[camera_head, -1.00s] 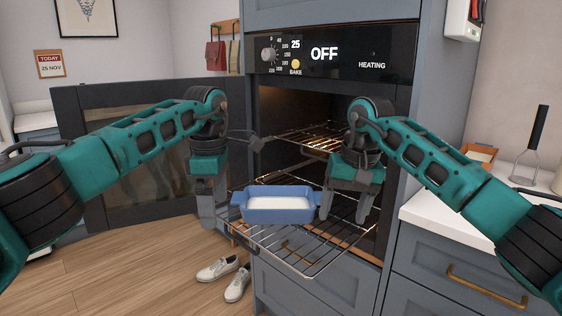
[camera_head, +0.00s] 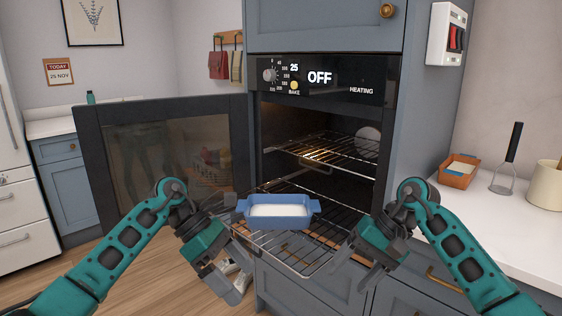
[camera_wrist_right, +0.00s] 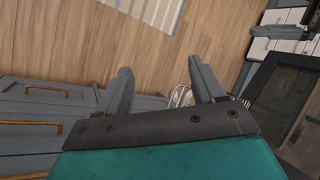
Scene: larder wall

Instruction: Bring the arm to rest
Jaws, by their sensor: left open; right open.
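My left gripper (camera_head: 233,283) is in front of and left of the pulled-out oven rack, empty, with its fingers pointing down. My right gripper (camera_head: 358,273) is at the right front of the rack, apart from the dish. In the right wrist view the right gripper (camera_wrist_right: 158,88) has its fingers spread with nothing between them. A blue baking dish (camera_head: 292,224) with white contents sits on the lower rack (camera_head: 312,262), which sticks out of the open oven (camera_head: 318,125).
The oven door (camera_head: 160,165) stands open to the left. The control panel (camera_head: 322,80) reads OFF. At the right, a worktop (camera_head: 500,215) carries an orange box (camera_head: 456,177), a masher (camera_head: 508,165) and a cream pot (camera_head: 548,187). Wooden floor (camera_head: 130,275) is clear at the left.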

